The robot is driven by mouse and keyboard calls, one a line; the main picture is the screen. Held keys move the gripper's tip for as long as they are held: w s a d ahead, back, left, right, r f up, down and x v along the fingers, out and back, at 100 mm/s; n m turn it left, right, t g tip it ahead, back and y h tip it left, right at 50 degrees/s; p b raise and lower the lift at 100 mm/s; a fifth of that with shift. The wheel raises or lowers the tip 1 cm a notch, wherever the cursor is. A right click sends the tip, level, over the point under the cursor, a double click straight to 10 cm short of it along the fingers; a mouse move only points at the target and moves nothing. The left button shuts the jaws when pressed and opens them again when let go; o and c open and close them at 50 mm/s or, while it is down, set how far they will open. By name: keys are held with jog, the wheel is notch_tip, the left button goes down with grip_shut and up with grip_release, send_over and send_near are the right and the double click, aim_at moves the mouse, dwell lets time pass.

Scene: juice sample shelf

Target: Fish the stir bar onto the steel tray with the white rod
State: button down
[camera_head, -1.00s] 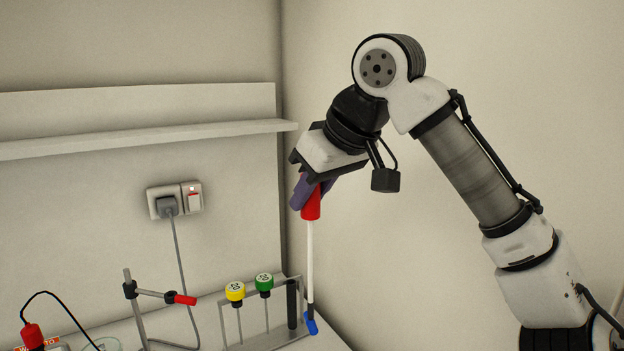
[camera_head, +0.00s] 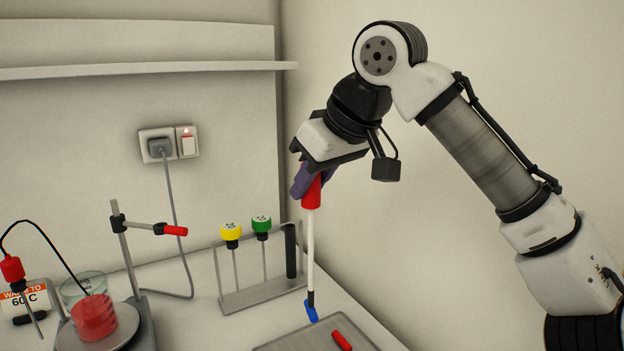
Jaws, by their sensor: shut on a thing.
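My gripper (camera_head: 312,184) is shut on the red handle of the white rod (camera_head: 310,250). The rod hangs almost upright, with a dark tip at its lower end. A small blue bar (camera_head: 312,313), which looks like a stir bar, clings to that tip. The steel tray (camera_head: 280,344) is at the bottom edge, partly cut off. The blue bar shows just above the tray's far edge in the picture; its height over the bench is hard to tell. A red bar (camera_head: 341,340) lies on the tray.
A rack (camera_head: 262,296) with yellow-capped and green-capped rods and a black post stands behind the rod. At left, a beaker of red liquid (camera_head: 93,316) sits on a hotplate beside a clamp stand (camera_head: 125,250). A wall shelf (camera_head: 150,70) is above.

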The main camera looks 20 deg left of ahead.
aim_at(313, 217)
jog(key=shift+f+b, duration=1.65)
jog(key=shift+f, duration=1.55)
jog(key=shift+f+b, duration=0.45)
jog(key=shift+f, duration=0.6)
jog(key=shift+r, duration=0.1)
